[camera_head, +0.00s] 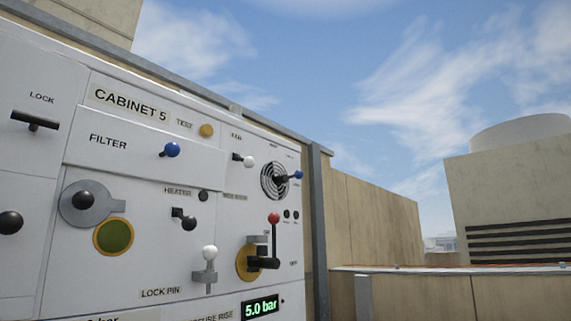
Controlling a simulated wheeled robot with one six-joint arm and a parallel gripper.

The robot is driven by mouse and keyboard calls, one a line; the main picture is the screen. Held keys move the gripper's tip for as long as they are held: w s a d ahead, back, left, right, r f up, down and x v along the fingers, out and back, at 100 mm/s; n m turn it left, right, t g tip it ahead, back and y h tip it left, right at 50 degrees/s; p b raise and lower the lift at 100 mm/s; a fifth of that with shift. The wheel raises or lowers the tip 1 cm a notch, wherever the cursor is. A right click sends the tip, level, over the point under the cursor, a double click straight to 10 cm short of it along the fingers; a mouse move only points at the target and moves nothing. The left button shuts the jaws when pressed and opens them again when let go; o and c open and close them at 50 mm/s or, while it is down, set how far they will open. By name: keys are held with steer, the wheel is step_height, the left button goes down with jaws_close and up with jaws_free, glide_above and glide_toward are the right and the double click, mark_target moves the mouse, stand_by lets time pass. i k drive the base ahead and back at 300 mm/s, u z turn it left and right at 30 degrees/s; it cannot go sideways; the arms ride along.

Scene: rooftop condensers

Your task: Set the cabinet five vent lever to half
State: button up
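The white panel labelled CABINET 5 (130,103) fills the left half of the head view. At its upper right is a round black vent grille (268,183) with a dark lever across it. The lever's blue knob (298,175) points right and slightly up. The small labels around this grille are too blurred to read, so I cannot tell which mark the lever points to. My gripper is not in view.
Nearby on the panel are a red-knobbed lever (273,218) on a yellow disc, a white-knobbed lever (248,161), a white LOCK PIN knob (209,253), a blue FILTER knob (172,150) and a green display (261,307) reading 5.0 bar. A grey post (318,220) borders the panel's right edge.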

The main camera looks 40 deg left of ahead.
mark_target(277, 180)
steer(key=u, duration=0.75)
steer(key=i, duration=0.35)
